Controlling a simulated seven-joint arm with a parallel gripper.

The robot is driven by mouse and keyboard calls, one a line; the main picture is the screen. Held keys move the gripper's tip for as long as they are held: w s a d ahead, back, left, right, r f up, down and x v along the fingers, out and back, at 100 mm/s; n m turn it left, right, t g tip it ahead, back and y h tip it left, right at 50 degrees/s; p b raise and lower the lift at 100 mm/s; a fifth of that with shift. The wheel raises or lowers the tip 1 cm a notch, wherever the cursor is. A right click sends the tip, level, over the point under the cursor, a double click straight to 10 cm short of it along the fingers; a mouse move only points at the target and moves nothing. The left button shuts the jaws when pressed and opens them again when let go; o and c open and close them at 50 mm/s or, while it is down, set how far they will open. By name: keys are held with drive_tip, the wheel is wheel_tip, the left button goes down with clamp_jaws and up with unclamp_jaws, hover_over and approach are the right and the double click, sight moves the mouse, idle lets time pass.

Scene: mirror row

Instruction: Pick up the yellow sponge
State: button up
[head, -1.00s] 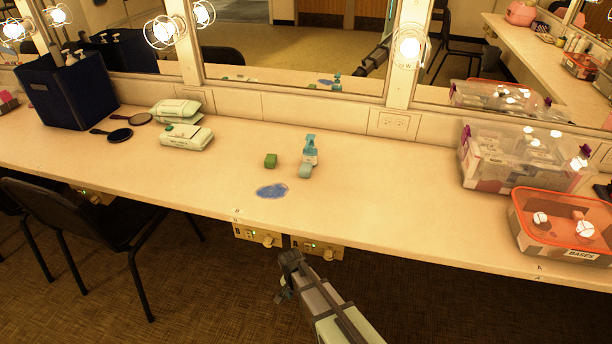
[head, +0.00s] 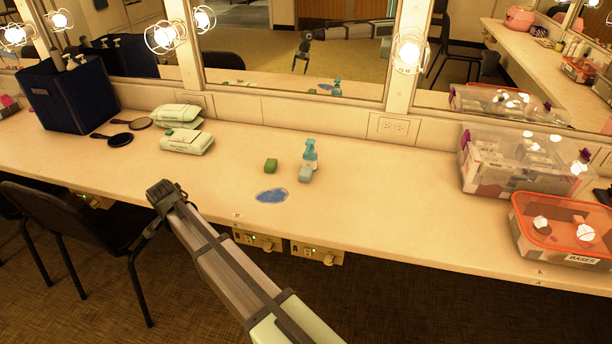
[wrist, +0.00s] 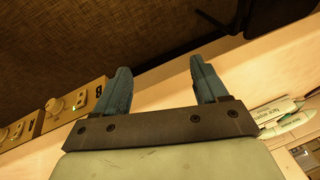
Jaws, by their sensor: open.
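I see no block that looks clearly yellow. A small green block (head: 270,165) lies on the counter left of a spray bottle (head: 310,153). A pale teal block (head: 305,174) sits just in front of the bottle, partly covering its base. A blue puddle-like patch (head: 272,195) lies in front of the green block. My gripper (head: 160,190) is near the counter's front edge, left of these blocks and apart from them. In the wrist view its two blue fingers (wrist: 162,82) are spread with nothing between them. Neither block shows clearly there.
Wipe packs (head: 187,140), hand mirrors (head: 112,138) and a dark blue bin (head: 68,93) stand at the left of the counter (head: 400,190). Clear boxes (head: 520,160) stand at the right. A black chair (head: 85,225) is below my gripper's left. Mirrors line the back wall.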

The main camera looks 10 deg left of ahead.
drive_tip(key=w+d+r, duration=0.4)
drive_tip(key=w+r, duration=0.1)
drive_tip(key=w, duration=0.1)
drive_tip(key=n+h, duration=0.2)
approach(305, 174)
drive_tip(key=f, duration=0.2)
drive_tip(key=w+f, duration=0.1)
drive_tip(key=shift+a+f+t, duration=0.2)
drive_tip(key=shift+a+t, duration=0.1)
drive_tip(key=shift+d+x, duration=0.15)
drive_tip(key=shift+x, duration=1.2)
drive_tip(key=shift+d+x, duration=0.1)
drive_tip(key=shift+x, duration=1.2)
drive_tip(key=shift+s, duration=0.2)
drive_tip(key=c, duration=1.2)
